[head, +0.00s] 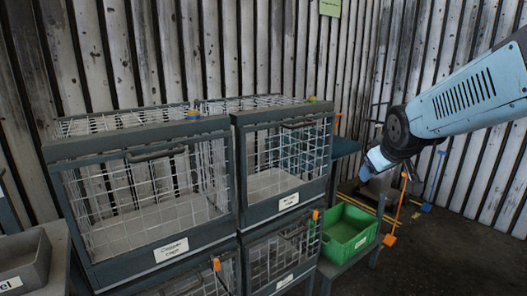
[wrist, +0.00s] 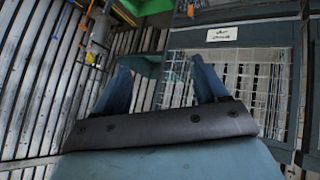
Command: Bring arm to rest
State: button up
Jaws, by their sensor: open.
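My light-blue arm (head: 465,95) reaches in from the right edge in the head view, angled down to the left. My gripper (head: 374,164) hangs at its end, in the air to the right of the wire cages. In the wrist view my gripper (wrist: 160,75) shows two blue fingers spread well apart with nothing between them. Its exact distance from the cages cannot be told.
Two wire cages (head: 140,158) (head: 285,213) with grey frames stand left of my gripper, above lower cages. A green bin (head: 348,232) sits on a low stand below it. An orange-handled tool (head: 399,205) stands to the right.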

jog(key=s+a+m+g, duration=0.1)
jog(key=s+a+m, duration=0.1)
jog(key=s, duration=0.7)
jog(key=s+a+r+m+g+y, duration=0.1)
jog(key=s+a+m+g, duration=0.1)
jog(key=s, duration=0.7)
jog(key=shift+a+r, duration=0.15)
jog(key=shift+a, duration=0.6)
jog(key=shift+s, duration=0.1)
